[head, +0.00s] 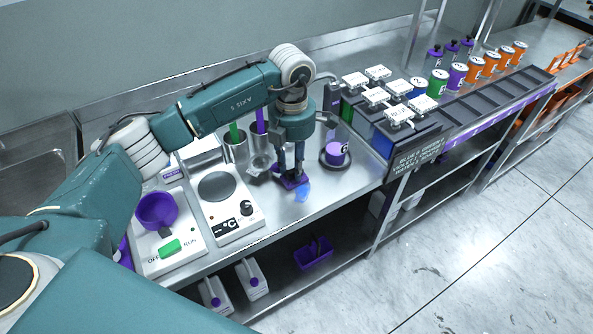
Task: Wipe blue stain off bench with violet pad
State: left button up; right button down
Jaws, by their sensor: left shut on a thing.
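My left gripper (290,172) points down over the steel bench (330,200) and is shut on the violet pad (283,184). The pad is low, at or very near the bench surface; I cannot tell whether it presses on it. The blue stain (303,191) is a small spot on the bench, just right of the pad and close to the bench's front edge. Part of the stain may be hidden by the pad or gripper. My right gripper is not in view.
Left of the pad stand a hotplate (218,187) and a device with a violet bowl (157,211). Metal cups (236,147) stand behind. A violet-topped item on a dark round base (335,153) is close on the right. Racks with white-tagged items (375,96) stand farther right.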

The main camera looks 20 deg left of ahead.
pick_arm(q)
jog(key=shift+s+d, duration=0.5)
jog(key=shift+d, duration=0.15)
jog(key=shift+s+d+f, duration=0.2)
jog(key=shift+s+d, duration=0.6)
jog(key=shift+d, duration=0.15)
jog(key=shift+s+d+p, duration=0.35)
jog(key=shift+s+d, duration=0.8)
jog(key=shift+d, duration=0.25)
jog(key=shift+r, duration=0.1)
jog(key=shift+a, duration=0.1)
